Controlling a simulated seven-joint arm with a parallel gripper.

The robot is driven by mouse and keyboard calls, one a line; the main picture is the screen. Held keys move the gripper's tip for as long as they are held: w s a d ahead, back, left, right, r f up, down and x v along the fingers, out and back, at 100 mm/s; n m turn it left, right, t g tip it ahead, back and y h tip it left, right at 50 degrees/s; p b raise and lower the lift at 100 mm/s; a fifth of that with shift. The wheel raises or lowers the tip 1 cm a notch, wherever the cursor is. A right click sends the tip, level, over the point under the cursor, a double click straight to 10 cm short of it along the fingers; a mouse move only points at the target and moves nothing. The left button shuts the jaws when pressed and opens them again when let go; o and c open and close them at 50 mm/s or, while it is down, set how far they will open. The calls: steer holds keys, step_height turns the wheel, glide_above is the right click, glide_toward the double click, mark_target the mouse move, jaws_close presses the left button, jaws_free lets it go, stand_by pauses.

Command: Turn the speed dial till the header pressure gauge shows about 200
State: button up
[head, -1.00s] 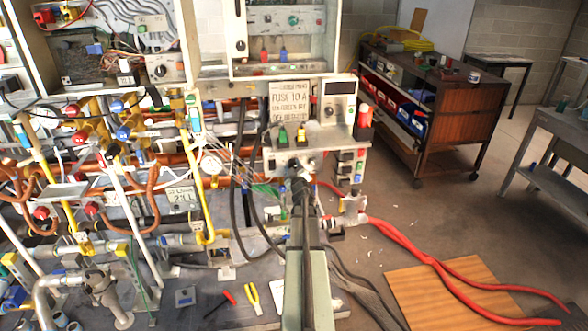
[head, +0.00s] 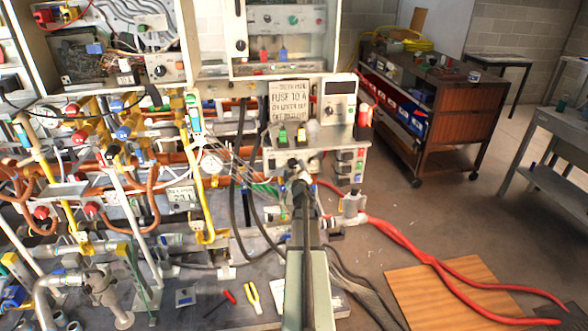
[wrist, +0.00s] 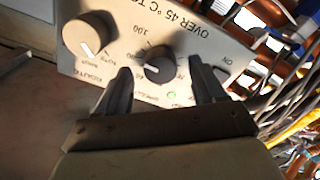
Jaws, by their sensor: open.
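In the wrist view, a dark round dial (wrist: 158,66) with a pale pointer mark sits on a light panel (wrist: 185,25), with a "100" scale mark near it. My gripper (wrist: 160,68) is open, with one finger on each side of this dial; I cannot tell whether they touch it. The small label by the dial is unreadable. In the head view, my gripper (head: 299,180) is at the front of the small control box, and the dial is hidden. A round white-faced gauge (head: 211,162) stands among the pipes to the left; its reading is too small to read.
Wires (wrist: 290,110) crowd the right. In the head view, red hoses (head: 400,240) run right from the box, and pipes fill the left. Open floor lies at right.

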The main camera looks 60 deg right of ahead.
steer(key=v, duration=1.2)
